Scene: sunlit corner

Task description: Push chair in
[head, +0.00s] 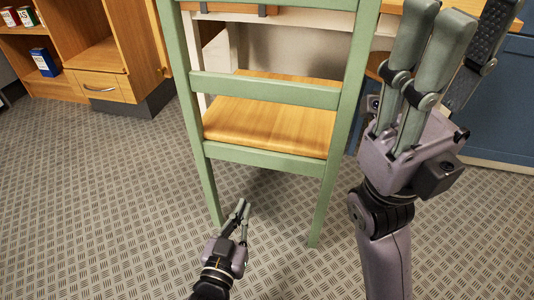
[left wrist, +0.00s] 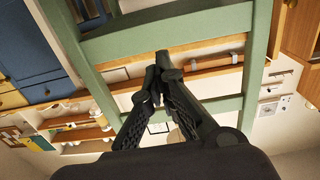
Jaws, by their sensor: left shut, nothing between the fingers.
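A green-framed chair (head: 265,91) with a wooden seat (head: 270,112) stands upright, its back toward me, in front of a wooden-topped desk (head: 290,12). Its two rear legs reach the floor. My left gripper (head: 243,206) is shut and empty, below the seat's rear rail in the picture and between the rear legs. In the left wrist view, its dark fingertips (left wrist: 160,62) meet in front of the green frame (left wrist: 170,35); whether they touch it is unclear. My right gripper (head: 472,22) is raised at the right, fingers pointing up, spread and empty. It hides part of the desk.
A wooden shelf unit with a drawer (head: 100,87) stands at the left on a dark plinth. Blue cabinet fronts (head: 500,110) are at the right. The patterned floor (head: 95,200) is clear left of the chair and in front of it.

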